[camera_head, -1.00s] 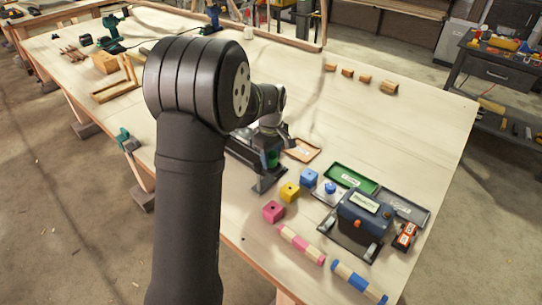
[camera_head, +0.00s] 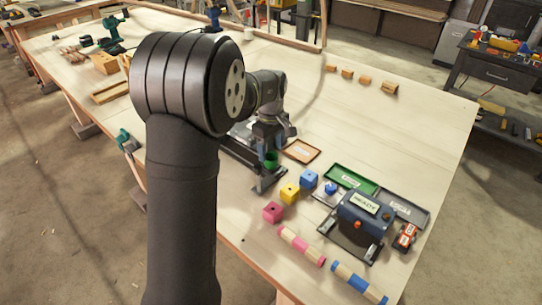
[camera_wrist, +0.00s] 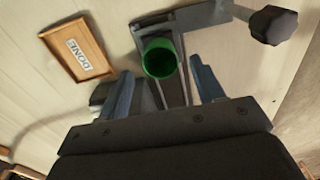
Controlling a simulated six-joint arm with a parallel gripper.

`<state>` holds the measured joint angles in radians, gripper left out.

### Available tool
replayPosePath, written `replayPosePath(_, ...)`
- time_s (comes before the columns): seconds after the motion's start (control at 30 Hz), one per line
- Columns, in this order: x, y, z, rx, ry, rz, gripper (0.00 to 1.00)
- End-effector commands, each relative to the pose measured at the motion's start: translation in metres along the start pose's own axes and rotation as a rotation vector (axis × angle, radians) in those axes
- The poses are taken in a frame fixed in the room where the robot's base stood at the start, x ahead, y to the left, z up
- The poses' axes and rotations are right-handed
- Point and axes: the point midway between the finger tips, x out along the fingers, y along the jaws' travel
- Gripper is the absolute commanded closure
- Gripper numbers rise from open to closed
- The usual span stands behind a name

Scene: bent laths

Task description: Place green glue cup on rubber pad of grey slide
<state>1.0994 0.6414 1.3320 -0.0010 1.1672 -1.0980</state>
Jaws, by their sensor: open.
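The green glue cup (camera_head: 271,160) stands upright at the near end of the dark grey slide (camera_head: 240,153). The wrist view looks into its open top (camera_wrist: 160,58), with the slide's rails (camera_wrist: 174,92) beneath and beside it. The rubber pad cannot be told apart from the dark slide; the cup may hide it. My gripper (camera_head: 272,142) is above the cup in the head view. In the wrist view my gripper (camera_wrist: 162,82) is open, its two blue-grey fingers on either side of the cup with gaps, and it holds nothing.
An orange tray (camera_wrist: 76,50) marked DONE lies beside the slide. A black knob (camera_wrist: 275,24) sits at the slide's end.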

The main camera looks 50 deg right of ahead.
Motion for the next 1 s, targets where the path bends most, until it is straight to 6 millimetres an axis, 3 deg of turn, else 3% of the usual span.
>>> replayPosePath(0.2,-0.048,0.001,0.000,-0.001,0.002,0.002,0.39)
replayPosePath(0.4,-0.073,0.000,0.000,-0.001,0.001,0.000,0.39)
replayPosePath(0.83,-0.079,0.000,0.000,-0.001,0.000,-0.001,0.39)
replayPosePath(1.0,-0.069,0.000,0.000,-0.001,-0.001,-0.004,0.39)
